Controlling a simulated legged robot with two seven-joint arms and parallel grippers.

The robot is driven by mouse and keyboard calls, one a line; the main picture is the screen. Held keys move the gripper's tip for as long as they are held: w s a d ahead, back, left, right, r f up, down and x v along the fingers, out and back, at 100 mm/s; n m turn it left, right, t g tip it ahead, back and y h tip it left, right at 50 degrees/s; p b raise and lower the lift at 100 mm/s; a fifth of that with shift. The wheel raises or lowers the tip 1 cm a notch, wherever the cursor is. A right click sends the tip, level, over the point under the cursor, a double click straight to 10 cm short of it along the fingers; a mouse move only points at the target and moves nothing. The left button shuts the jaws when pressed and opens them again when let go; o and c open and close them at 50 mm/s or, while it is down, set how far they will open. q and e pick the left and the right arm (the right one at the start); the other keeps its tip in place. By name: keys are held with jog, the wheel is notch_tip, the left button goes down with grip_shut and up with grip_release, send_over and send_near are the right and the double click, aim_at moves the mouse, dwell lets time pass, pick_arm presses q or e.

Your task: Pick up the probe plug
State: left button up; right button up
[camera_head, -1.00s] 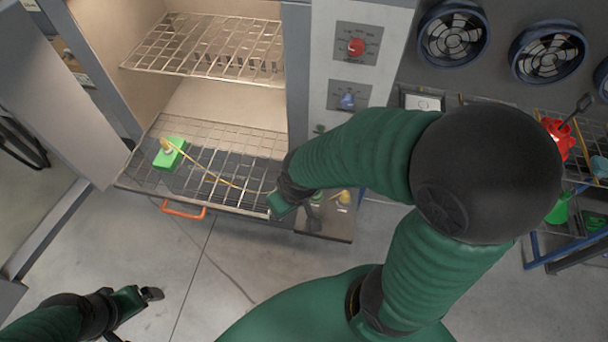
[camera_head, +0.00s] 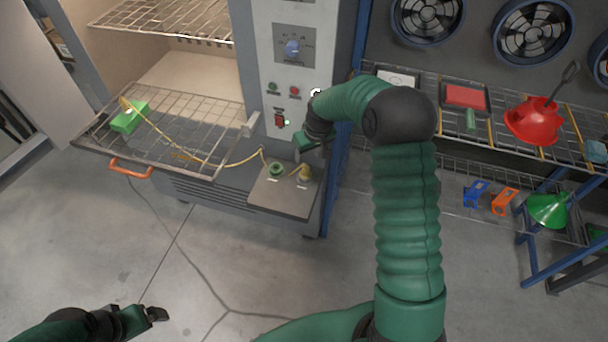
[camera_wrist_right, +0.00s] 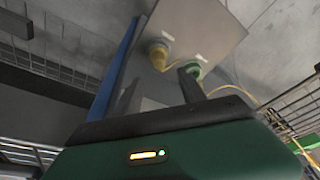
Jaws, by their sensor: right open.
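A yellow plug (camera_head: 304,173), which looks like the probe plug, stands on a small grey shelf (camera_head: 284,201) at the oven's lower right. It also shows in the right wrist view (camera_wrist_right: 160,53). A green round fitting (camera_head: 276,168) stands beside it, also in the wrist view (camera_wrist_right: 195,69). A yellow cable (camera_head: 244,160) runs from the green block (camera_head: 129,117) to these two; its exact end is unclear. My right gripper (camera_head: 306,146) is open and empty above the shelf, apart from the plug. My left gripper (camera_head: 154,315) is low at left, away from everything; its jaw opening is unclear.
The oven's control panel (camera_head: 290,75) rises behind. A blue-framed rack (camera_head: 534,262) with funnels stands right.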

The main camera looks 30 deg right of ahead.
aim_at(306, 167)
jog(key=x, duration=0.2)
jog(key=d+x, duration=0.1)
jog(key=x, duration=0.1)
jog(key=shift+w+f, duration=0.1)
jog(key=shift+f, duration=0.2)
jog(key=f, duration=0.2)
jog(key=a+f, duration=0.1)
jog(key=shift+w+f, duration=0.3)
jog(key=shift+f, duration=0.1)
jog(key=shift+w+a+f, duration=0.1)
jog(key=shift+w+f, duration=0.05)
jog(key=shift+f, duration=0.05)
jog(key=shift+d, duration=0.25)
jog(key=c, duration=0.7)
grip_shut()
jog(key=shift+a, duration=0.1)
